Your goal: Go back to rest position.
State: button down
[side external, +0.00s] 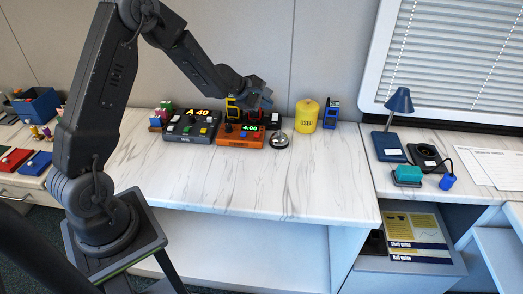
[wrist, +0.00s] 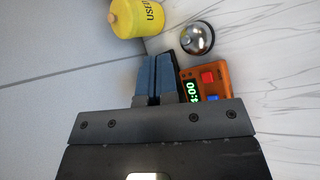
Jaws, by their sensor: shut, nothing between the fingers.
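My gripper (side external: 262,104) is above the back part of the marble-look counter, over the devices there. In the wrist view its blue-grey fingers (wrist: 158,78) are together, with nothing held between them. Below it in the side view is an orange timer box (side external: 240,136) with a green display reading 4:00; it shows partly hidden behind the gripper in the wrist view (wrist: 214,82). A silver bell (side external: 279,140) stands just right of the timer and also shows in the wrist view (wrist: 196,38).
A dark device (side external: 190,127) reading "A 40" stands left of the timer. A yellow canister (side external: 306,115) and a blue-yellow device (side external: 332,113) stand to the right. The counter's front (side external: 270,185) is clear. A blue lamp (side external: 399,101) stands on the right desk.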

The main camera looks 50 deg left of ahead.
jog(key=s+d+r+m+g+h, duration=0.3)
jog(key=s+d+r+m, duration=1)
jog(key=d+r, duration=0.4)
jog(key=s+m+y, duration=0.5)
jog(key=s+m, duration=0.4)
jog(key=s, duration=1)
jog(key=shift+s+d+f+g+y, duration=0.2)
jog(key=shift+d+f+g+y, duration=0.05)
jog(key=shift+f+g+y, duration=0.2)
